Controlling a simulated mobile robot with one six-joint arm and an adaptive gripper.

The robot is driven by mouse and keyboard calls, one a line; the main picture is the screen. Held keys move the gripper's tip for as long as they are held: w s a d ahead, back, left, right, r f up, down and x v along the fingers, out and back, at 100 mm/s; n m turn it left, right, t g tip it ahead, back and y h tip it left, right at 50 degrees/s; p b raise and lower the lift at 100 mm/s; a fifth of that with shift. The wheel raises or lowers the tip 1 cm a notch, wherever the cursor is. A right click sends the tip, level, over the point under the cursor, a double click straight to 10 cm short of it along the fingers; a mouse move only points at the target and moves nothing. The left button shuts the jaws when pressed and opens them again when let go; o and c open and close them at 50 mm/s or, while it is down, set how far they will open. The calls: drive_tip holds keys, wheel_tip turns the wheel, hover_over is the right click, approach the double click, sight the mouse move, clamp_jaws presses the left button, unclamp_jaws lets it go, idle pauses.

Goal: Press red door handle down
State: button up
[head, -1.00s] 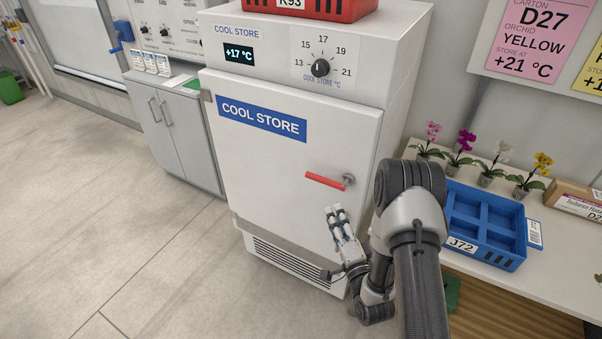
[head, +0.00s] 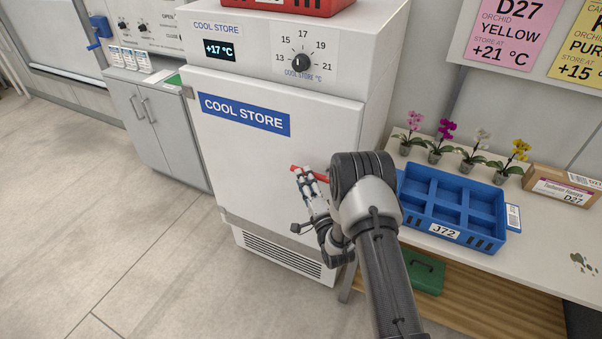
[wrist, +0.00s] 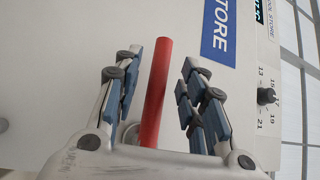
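The red door handle (head: 297,168) is on the white door of the cool store (head: 225,155) and lies about level in the head view, partly hidden behind my gripper (head: 306,172) and arm. In the wrist view the red handle (wrist: 156,92) runs between the two fingers of my gripper (wrist: 162,75), with a gap on each side. The fingers are spread and hold nothing. I cannot tell how far they are from the door surface. The handle's round mount (wrist: 131,133) shows partly at its lower end. The door is closed.
A bench with a blue divided crate (head: 440,229) and several potted orchids (head: 440,140) stands right of the cool store. A grey cabinet (head: 150,125) stands to its left. A red crate (head: 300,5) is on top. The floor at the front left is clear.

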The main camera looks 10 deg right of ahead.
drive_tip(key=shift+x, duration=2)
drive_tip(key=shift+c, duration=0.4)
clamp_jaws()
